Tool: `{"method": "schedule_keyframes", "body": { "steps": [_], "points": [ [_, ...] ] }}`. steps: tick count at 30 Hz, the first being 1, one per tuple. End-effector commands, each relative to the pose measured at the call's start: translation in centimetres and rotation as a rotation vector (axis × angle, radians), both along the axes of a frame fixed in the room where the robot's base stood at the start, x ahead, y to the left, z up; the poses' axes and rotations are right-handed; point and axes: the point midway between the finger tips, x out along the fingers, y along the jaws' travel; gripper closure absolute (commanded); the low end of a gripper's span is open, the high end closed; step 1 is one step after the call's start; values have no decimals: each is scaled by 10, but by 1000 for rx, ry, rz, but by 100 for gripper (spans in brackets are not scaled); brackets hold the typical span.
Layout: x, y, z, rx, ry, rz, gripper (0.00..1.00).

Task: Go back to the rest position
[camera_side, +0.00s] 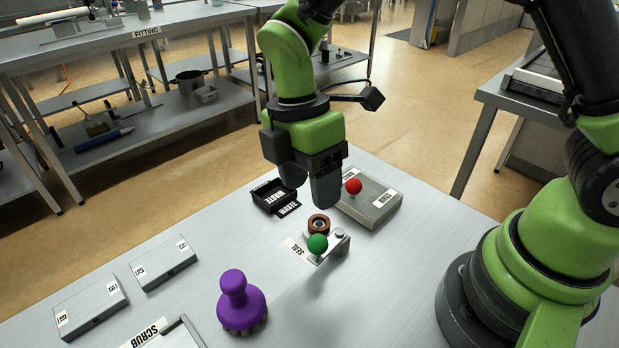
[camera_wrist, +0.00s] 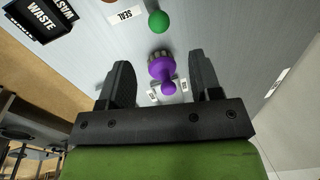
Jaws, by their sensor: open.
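My gripper (camera_side: 307,188) hangs above the grey table, over the area between the waste bin and the seal stand. In the wrist view my gripper (camera_wrist: 161,85) shows its two black fingers apart with nothing held between them. My green arm comes down from the top of the side view, with its base at the right.
The seal stand (camera_side: 337,246) has a green ball (camera_side: 317,243) and a copper-coloured ring (camera_side: 319,224). Behind are the black waste bin (camera_side: 271,197) and a grey box (camera_side: 382,204) with a red ball (camera_side: 353,186). A purple brush (camera_side: 240,303) stands front left. Clear table lies front right.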

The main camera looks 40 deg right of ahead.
Motion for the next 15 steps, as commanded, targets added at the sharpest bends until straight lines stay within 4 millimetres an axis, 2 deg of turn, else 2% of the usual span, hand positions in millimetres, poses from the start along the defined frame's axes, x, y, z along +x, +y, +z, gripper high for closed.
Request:
{"method": "schedule_keyframes", "body": {
  "steps": [8,11,15],
  "points": [
    [0,-1,3,0,-6,-15,42],
    [0,-7,18,9,-40,-98,42],
    [-7,-24,60,39,-135,-369,42]
  ]
}}
